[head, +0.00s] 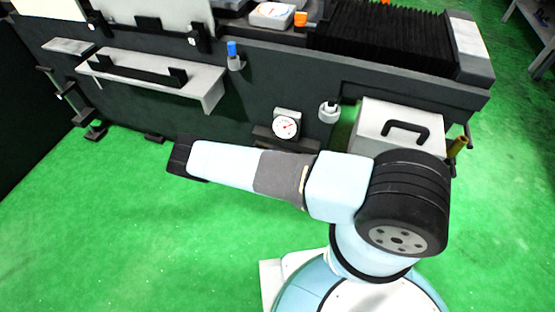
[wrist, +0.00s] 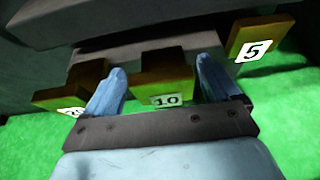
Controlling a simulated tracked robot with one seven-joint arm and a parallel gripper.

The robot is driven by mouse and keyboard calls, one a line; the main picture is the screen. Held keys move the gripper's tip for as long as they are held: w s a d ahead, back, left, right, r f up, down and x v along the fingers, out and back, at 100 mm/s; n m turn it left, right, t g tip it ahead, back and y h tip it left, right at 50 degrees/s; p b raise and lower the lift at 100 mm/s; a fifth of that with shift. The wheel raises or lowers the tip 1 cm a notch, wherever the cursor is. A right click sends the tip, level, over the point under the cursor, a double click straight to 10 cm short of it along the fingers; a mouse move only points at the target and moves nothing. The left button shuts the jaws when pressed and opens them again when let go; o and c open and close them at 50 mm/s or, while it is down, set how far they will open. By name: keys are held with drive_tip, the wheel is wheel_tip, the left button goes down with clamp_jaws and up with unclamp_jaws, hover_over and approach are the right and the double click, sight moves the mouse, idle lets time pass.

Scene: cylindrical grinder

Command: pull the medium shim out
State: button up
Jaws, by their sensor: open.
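In the wrist view, my gripper (wrist: 160,66) is open, with one blue finger on each side of the yellow shim marked 10 (wrist: 163,84). A gap shows between the left finger and this shim. The right finger is close to its right side, and I cannot tell whether they touch. A yellow shim marked 5 (wrist: 262,36) is to the right. Another yellow shim (wrist: 72,92) is to the left, its number partly hidden by the left finger. In the head view, the dark end of my arm points left, and its fingers are not visible.
The shims lie along a grey plate (wrist: 150,45) in the wrist view. In the head view, the dark machine front (head: 290,85) carries a shelf (head: 205,85), a dial gauge (head: 286,126) and a handled grey box (head: 372,120). The green floor (head: 120,230) is clear at left.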

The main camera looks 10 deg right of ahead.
drive_tip(key=v, duration=1.2)
drive_tip(key=shift+s+a, duration=0.15)
drive_tip(key=shift+a, duration=0.05)
drive_tip(key=w+a+r+m+g+h, duration=0.1)
drive_tip(key=w+r+m+g+h, duration=0.25)
drive_tip(key=r, duration=0.85)
drive_tip(key=w+d+r+m+g, duration=0.1)
drive_tip(key=d+r+m+g, duration=0.4)
drive_tip(key=r, duration=1.2)
drive_tip(key=w+d+r+m+g, duration=0.1)
drive_tip(key=d+r+m, duration=0.3)
drive_tip(key=r+m, duration=0.95)
drive_tip(key=s+d+r+m+y, duration=0.25)
drive_tip(key=s+r, duration=0.35)
drive_tip(key=r, duration=0.3)
drive_tip(key=s+d+r+m+y, duration=0.2)
drive_tip(key=s+d+r, duration=0.2)
drive_tip(key=s+r, duration=0.45)
drive_tip(key=s+d+r+m+y, duration=0.2)
drive_tip(key=s+d+r+y, duration=0.15)
drive_tip(key=r, duration=0.75)
drive_tip(key=s+r+m+t+y, duration=0.1)
drive_tip(key=s+r+m+t, duration=0.1)
drive_tip(key=s, duration=0.8)
wheel_tip(320, 180, up, 3)
drive_tip(key=shift+s+a+f+t, duration=0.1)
drive_tip(key=shift+s+a+t, duration=0.25)
drive_tip(key=shift+t, duration=0.2)
